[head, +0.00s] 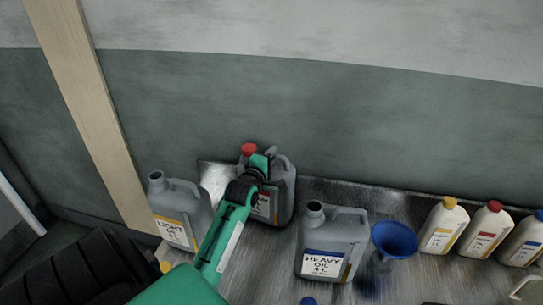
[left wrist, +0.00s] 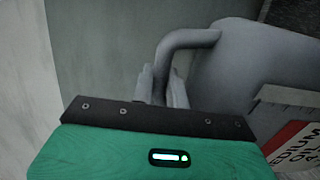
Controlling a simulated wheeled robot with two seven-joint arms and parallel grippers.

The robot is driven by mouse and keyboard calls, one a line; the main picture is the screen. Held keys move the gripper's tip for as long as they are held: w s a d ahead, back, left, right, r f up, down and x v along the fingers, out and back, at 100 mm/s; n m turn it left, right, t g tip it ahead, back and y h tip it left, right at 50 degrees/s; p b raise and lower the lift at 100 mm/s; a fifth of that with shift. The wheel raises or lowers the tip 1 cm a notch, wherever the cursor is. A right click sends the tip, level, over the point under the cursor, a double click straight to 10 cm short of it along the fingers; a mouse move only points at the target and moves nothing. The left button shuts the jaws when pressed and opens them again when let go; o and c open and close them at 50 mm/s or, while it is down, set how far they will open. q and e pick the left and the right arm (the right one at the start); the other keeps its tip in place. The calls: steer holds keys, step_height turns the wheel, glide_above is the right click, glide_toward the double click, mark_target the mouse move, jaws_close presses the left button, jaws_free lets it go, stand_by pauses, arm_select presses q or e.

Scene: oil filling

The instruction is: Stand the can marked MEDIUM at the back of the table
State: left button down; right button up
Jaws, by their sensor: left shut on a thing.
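The MEDIUM can (head: 284,191) is a grey can with a red cap and a red-and-white label, standing upright at the back of the table, close to the wall. Its label and handle also show in the left wrist view (left wrist: 240,70). My left gripper (head: 259,172) is shut on the can, at its handle side as the left wrist view shows; my arm hides part of the can's front. Whether the can's base rests fully on the table is hidden. My right gripper is in neither view.
The LIGHT can (head: 178,228) stands to the left and the open HEAVY can (head: 330,246) to the right. A blue funnel (head: 394,239) is beside the HEAVY can. Several white bottles (head: 443,226) stand at the right. The wall (head: 330,130) is close behind.

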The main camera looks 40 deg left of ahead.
arm_select(q)
steer(key=shift+f, duration=0.2)
stand_by(0.6)
steer(key=c, duration=1.3)
jaws_free()
steer(key=shift+s+f+b, duration=0.1)
steer(key=shift+f+b, duration=0.2)
steer(key=shift+f, duration=0.1)
steer(key=b+v, duration=0.3)
steer(key=v, duration=1)
steer(key=shift+s+r+b, duration=0.3)
steer(key=shift+s, duration=0.05)
steer(key=shift+d+f, duration=0.1)
steer(key=shift+d, duration=0.05)
